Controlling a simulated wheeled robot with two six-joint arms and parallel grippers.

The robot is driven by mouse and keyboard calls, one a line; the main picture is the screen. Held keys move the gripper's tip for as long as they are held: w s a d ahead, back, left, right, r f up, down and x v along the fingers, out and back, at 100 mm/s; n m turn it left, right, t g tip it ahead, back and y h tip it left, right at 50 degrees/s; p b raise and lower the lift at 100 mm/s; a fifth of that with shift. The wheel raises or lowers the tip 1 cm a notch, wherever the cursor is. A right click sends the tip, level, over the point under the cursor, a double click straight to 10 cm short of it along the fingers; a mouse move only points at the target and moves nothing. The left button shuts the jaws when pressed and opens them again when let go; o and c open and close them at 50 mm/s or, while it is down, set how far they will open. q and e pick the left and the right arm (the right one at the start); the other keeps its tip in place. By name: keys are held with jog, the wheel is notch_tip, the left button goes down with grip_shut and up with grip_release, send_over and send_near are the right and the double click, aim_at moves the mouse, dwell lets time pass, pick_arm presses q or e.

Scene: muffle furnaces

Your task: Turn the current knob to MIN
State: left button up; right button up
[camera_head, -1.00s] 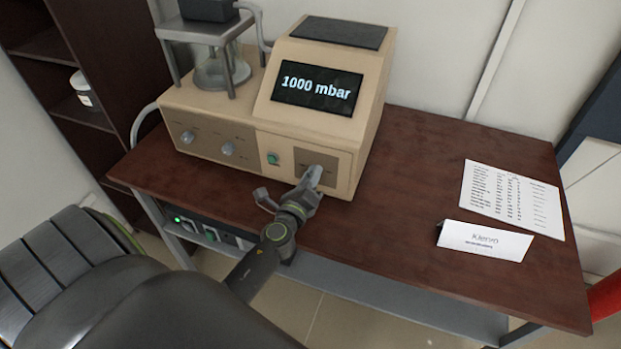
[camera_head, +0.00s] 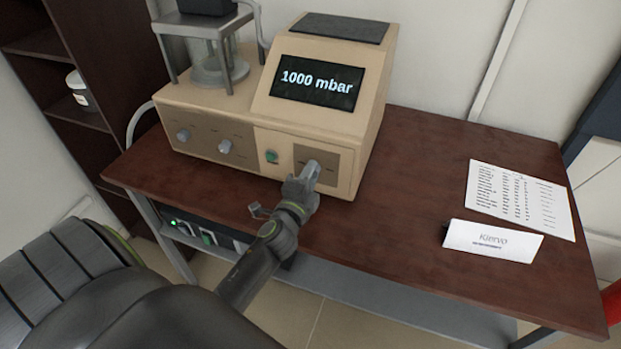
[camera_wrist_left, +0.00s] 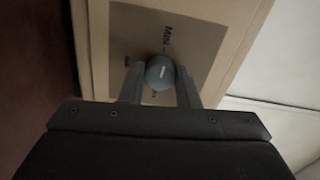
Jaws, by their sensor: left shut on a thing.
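The beige machine (camera_head: 200,112) stands on the table, its display (camera_head: 318,84) reading 1000 mbar. My left gripper (camera_head: 312,172) is at the brown panel at the right end of its front. In the left wrist view a grey round knob (camera_wrist_left: 160,72) sits between the two fingers of my left gripper (camera_wrist_left: 160,84), which is shut on it. A MIN label is printed on the brown panel (camera_wrist_left: 197,42) beside the knob; other lettering is too small to read. In the head view the gripper hides most of this knob. My right gripper is not in view.
Two other knobs (camera_head: 183,135) (camera_head: 225,146) and a green button (camera_head: 271,156) are on the machine's front. A name card (camera_head: 492,240) and a printed sheet (camera_head: 520,198) lie to the right on the brown table (camera_head: 400,215). A dark shelf (camera_head: 70,120) stands at left.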

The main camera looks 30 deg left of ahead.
pick_arm(q)
jog(key=shift+f+n, duration=0.1)
jog(key=shift+n, duration=0.5)
jog(key=o, duration=1)
jog(key=shift+c, duration=0.2)
jog(key=b+v, duration=0.1)
jog(key=v, duration=1.6)
jog(key=shift+s, duration=0.25)
